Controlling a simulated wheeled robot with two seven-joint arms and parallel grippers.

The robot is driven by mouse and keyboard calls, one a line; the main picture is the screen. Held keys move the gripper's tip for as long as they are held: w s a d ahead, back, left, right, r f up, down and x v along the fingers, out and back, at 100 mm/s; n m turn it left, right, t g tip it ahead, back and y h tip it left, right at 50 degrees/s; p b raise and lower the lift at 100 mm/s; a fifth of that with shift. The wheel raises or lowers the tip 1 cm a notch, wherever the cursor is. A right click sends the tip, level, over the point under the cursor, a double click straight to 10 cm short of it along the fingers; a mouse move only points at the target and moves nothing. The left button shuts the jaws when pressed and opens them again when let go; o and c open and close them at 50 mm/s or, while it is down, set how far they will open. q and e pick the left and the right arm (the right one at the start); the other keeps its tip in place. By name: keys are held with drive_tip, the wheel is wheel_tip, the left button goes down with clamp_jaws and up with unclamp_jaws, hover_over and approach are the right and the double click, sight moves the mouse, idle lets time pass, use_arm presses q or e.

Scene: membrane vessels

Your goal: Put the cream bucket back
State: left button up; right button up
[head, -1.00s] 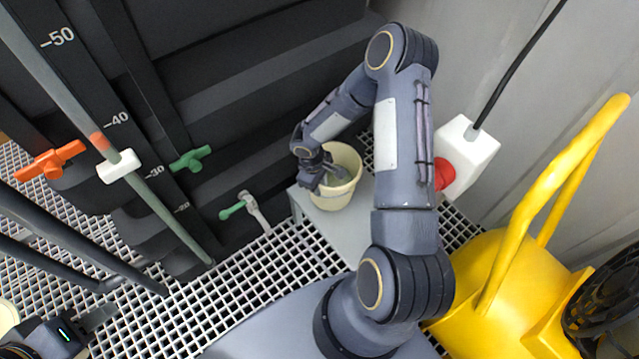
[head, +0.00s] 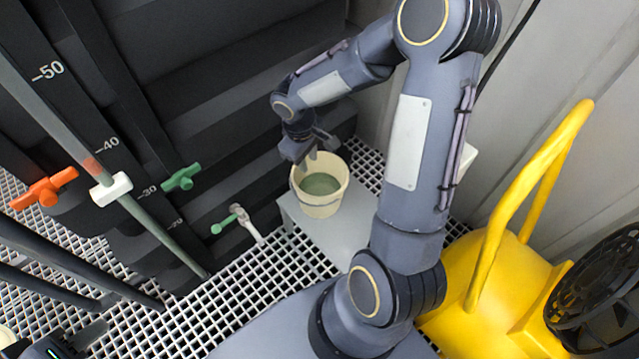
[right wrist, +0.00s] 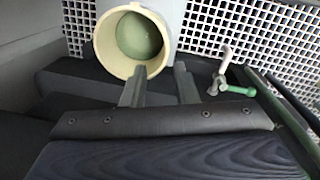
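The cream bucket (head: 310,208) stands upright on a small grey stand (head: 350,228) and holds greenish liquid. It also shows in the right wrist view (right wrist: 105,45), at the top, beyond the fingertips. My right gripper (head: 318,146) is above the bucket's far rim in the head view. Its two fingers (right wrist: 162,72) are apart with nothing between them; the left one overlaps the bucket's rim in the picture, and I cannot tell whether it touches. My left gripper (head: 85,338) is only partly in view at the lower left corner, far from the bucket.
A green-handled tap (head: 232,218) sticks out left of the stand. An orange valve (head: 45,188) and a green valve (head: 182,177) are on the dark vessel. A yellow wheeled machine (head: 490,290) stands at the right. White grating (head: 250,285) covers the floor.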

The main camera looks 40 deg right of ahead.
drive_tip(key=s+a+r+m+t+y, duration=0.2)
drive_tip(key=s+a+r, duration=0.2)
drive_tip(key=s+r, duration=0.4)
drive_tip(key=s+a+r+m+t+y, duration=0.3)
drive_tip(key=s+a+r, duration=0.1)
drive_tip(key=s+r, duration=0.4)
drive_tip(key=shift+s+t, duration=0.3)
drive_tip(key=shift+s, duration=0.6)
drive_tip(key=shift+r+m, duration=0.15)
drive_tip(key=shift+m, duration=0.15)
wheel_tip(320, 180, up, 20)
drive_tip(key=p, duration=2)
drive_tip(key=shift+r+p, duration=0.25)
drive_tip(key=shift+p, duration=0.05)
